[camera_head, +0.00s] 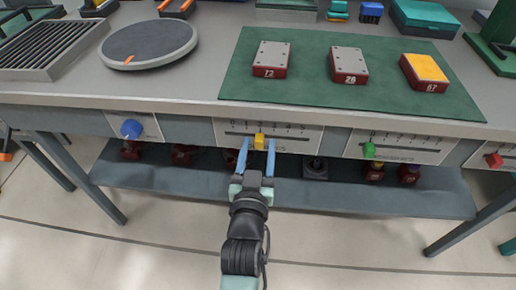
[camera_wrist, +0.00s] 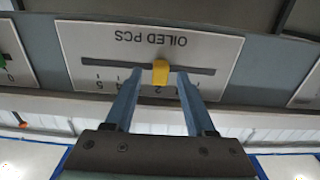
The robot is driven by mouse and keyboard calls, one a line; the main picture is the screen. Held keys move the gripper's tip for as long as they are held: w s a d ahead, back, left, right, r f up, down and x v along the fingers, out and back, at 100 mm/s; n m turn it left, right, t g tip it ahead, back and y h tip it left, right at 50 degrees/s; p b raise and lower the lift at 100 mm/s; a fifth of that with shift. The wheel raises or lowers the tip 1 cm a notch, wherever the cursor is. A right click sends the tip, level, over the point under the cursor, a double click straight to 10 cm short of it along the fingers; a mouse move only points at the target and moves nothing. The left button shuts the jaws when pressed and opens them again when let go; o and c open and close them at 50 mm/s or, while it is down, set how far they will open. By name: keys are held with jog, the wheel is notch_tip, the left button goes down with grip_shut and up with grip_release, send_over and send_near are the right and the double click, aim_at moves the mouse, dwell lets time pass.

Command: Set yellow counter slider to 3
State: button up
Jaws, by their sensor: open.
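The yellow slider knob (camera_head: 259,141) sits on the slot of a white counter plate (camera_head: 226,126) on the table's front, marked 0 to 5 in the head view. It stands at about the 2 mark. In the wrist view the plate (camera_wrist: 90,42) appears upside down and reads "OILED PCS"; the yellow knob (camera_wrist: 160,72) is near the digit 2. My gripper (camera_head: 258,145) is open, its blue fingers on either side of the knob. In the wrist view my gripper (camera_wrist: 159,75) shows gaps to the knob on both sides. The fingers hide some of the digits.
A blue knob (camera_head: 131,129) is to the left on the table front. A green slider (camera_head: 369,150) and a red slider (camera_head: 494,160) are to the right. A lower shelf (camera_head: 400,202) holding several items runs beneath the table.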

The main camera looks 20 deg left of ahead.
grip_shut()
dwell(1.3)
